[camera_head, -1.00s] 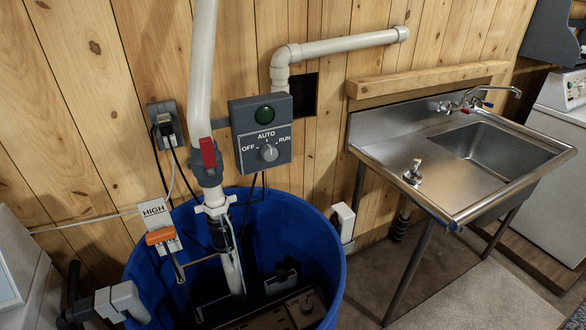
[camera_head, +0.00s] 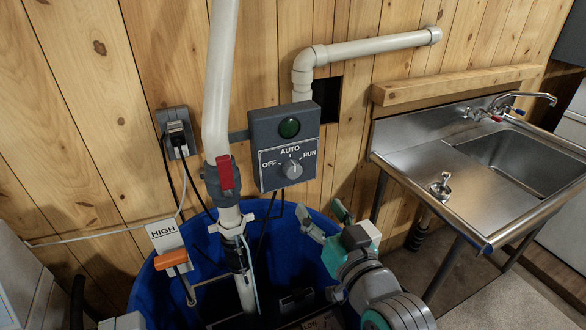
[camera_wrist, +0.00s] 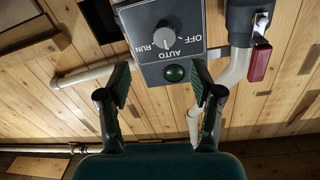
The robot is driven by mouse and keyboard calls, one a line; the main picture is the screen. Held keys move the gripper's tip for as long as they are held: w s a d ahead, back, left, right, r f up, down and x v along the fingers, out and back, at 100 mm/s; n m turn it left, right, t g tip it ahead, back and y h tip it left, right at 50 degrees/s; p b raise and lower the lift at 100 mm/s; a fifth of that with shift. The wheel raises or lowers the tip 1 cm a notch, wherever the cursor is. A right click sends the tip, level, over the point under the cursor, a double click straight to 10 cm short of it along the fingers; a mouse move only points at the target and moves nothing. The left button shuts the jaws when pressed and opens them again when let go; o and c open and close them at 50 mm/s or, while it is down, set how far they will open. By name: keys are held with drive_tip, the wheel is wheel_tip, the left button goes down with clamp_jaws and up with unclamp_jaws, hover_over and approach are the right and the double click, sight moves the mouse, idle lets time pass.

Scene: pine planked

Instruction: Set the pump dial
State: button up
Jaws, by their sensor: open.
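The pump dial (camera_head: 292,168) is a round grey knob on the front of a dark grey control box (camera_head: 271,130). OFF, AUTO and RUN are printed around it. Its pointer mark seems to face AUTO, but it is small. A green lamp (camera_head: 289,127) sits above it. In the wrist view the dial (camera_wrist: 165,37) appears upside down at the top, with the lamp (camera_wrist: 174,73) below it. My gripper (camera_head: 323,216) is open and empty, below and right of the box, apart from the dial. In the wrist view its fingers (camera_wrist: 160,84) are spread, with the box between and beyond them.
A white pipe with a red-handled valve (camera_head: 225,172) stands just left of the box. A blue barrel (camera_head: 197,232) is below. A HIGH float switch (camera_head: 165,240) is at left. A steel sink (camera_head: 420,185) stands at right. A wall outlet (camera_head: 177,131) has cords plugged in.

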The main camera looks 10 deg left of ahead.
sight(295, 171)
drive_tip(key=x, duration=0.7)
drive_tip(key=r+x, duration=0.1)
drive_tip(key=x, duration=0.3)
drive_tip(key=shift+w+a, duration=0.1)
drive_tip(key=shift+a, duration=0.3)
drive_tip(key=c, duration=1.1)
drive_tip(key=shift+c, duration=0.2)
